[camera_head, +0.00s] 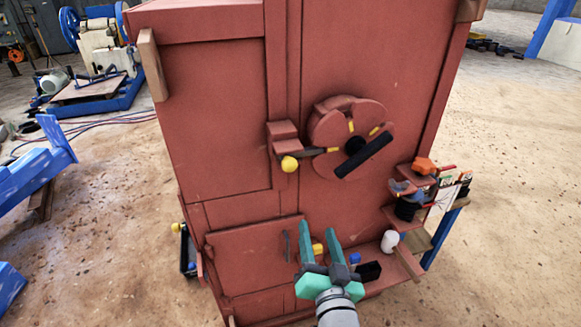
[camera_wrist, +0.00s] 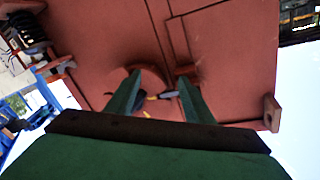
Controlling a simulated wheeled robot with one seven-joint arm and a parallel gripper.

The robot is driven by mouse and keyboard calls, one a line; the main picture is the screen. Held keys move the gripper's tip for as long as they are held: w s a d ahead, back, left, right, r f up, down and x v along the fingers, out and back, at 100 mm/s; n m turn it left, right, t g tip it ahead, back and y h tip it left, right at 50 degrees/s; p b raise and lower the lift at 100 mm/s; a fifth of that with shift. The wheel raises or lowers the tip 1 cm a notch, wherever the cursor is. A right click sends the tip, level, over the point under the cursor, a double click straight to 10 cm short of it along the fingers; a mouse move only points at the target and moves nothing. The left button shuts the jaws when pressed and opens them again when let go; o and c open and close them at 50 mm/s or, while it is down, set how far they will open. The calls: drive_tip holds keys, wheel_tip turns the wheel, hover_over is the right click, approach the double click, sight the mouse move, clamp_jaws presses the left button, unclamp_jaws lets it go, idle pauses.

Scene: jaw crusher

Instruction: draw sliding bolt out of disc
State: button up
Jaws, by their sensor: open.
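The round red disc (camera_head: 330,128) is on the red cabinet's front, with a black bar handle (camera_head: 368,154) and yellow marks. The sliding bolt (camera_head: 318,151) is a dark rod with a yellow ball knob (camera_head: 289,164) at its left end. It runs from a red block (camera_head: 284,134) to the disc's left edge; how deep it sits is hidden. My gripper (camera_head: 319,236) is open and empty, below the disc and apart from the bolt. In the wrist view, the open fingers (camera_wrist: 160,82) partly cover the disc (camera_wrist: 150,74) and bolt area.
Below the disc, a red shelf holds a yellow item (camera_head: 318,249), a black block (camera_head: 369,271) and a white-headed tool (camera_head: 390,241). Side brackets at right carry an orange piece (camera_head: 424,165) and a black coil (camera_head: 408,208). The cabinet face around the bolt is clear.

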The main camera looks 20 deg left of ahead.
sight(291, 167)
drive_tip(key=a+r+n+g+y, duration=0.1)
drive_tip(key=a+r+n+y, duration=0.25)
drive_tip(key=r, duration=0.75)
drive_tip(key=shift+h, duration=0.25)
drive_tip(key=x, duration=1.1)
drive_tip(key=shift+w+a+f, duration=0.1)
drive_tip(key=shift+w, duration=0.1)
drive_tip(key=shift+m, duration=0.25)
